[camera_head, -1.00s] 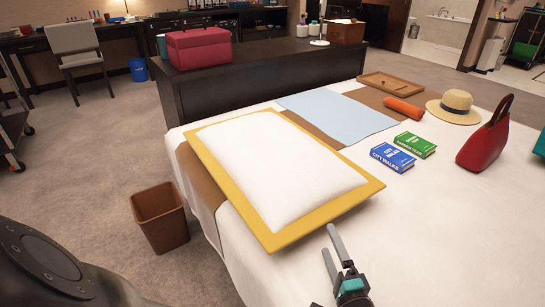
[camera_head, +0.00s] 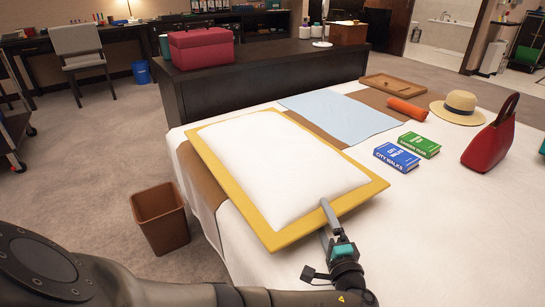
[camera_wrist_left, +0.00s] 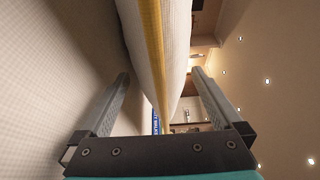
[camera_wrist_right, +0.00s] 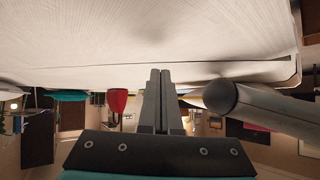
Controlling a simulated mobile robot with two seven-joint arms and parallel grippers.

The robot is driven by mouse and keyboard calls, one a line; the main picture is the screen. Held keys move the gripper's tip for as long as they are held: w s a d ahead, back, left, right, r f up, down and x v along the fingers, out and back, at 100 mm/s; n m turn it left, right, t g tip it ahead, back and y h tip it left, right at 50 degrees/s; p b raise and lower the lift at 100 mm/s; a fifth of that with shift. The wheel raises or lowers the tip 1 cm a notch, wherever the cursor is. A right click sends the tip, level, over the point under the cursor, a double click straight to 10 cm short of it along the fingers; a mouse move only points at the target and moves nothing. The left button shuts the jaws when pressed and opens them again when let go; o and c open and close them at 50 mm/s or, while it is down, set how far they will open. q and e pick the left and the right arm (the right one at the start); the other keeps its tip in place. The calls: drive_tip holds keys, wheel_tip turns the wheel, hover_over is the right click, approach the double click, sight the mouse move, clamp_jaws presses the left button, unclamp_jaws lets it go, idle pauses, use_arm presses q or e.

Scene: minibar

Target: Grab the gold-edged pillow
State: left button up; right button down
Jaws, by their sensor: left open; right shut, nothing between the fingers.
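The white pillow with a gold edge (camera_head: 283,165) lies on the near left part of the bed. My left gripper (camera_head: 324,218) is open at its near right corner. One finger reaches over the top of the edge and the other is largely hidden beneath it. In the left wrist view the gold edge (camera_wrist_left: 154,45) runs between the two fingers, with a gap on both sides. My right gripper (camera_wrist_right: 160,75) shows in the right wrist view, shut and empty, beside the white bedding. It is not in the head view.
Blue and green books (camera_head: 397,157) lie right of the pillow. A light blue cloth (camera_head: 340,117), orange roll (camera_head: 407,110), straw hat (camera_head: 458,105) and red bag (camera_head: 490,140) lie farther off on the bed. A brown bin (camera_head: 160,218) stands on the floor. The bed's near right part is clear.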

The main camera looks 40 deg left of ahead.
sight(319, 208)
use_arm(q)
drive_tip(key=shift+b+x, duration=0.55)
drive_tip(key=shift+x, duration=0.6)
use_arm(e)
drive_tip(key=shift+w+a+r+t+y, duration=0.15)
drive_tip(key=shift+a+t+y, duration=0.15)
drive_tip(key=shift+a+t, duration=0.25)
drive_tip(key=shift+w+a+r+t+y, duration=0.15)
drive_tip(key=shift+a+t+y, duration=0.15)
drive_tip(key=shift+a+t, duration=0.2)
use_arm(q)
drive_tip(key=shift+b+x, duration=0.45)
drive_tip(key=shift+x, duration=0.6)
use_arm(e)
drive_tip(key=shift+a+r+t+y, duration=0.4)
drive_tip(key=shift+a+r+t, duration=0.1)
drive_tip(key=shift+a+t, duration=0.3)
drive_tip(key=shift+d, duration=0.1)
use_arm(q)
clamp_jaws()
drive_tip(key=shift+r, duration=0.15)
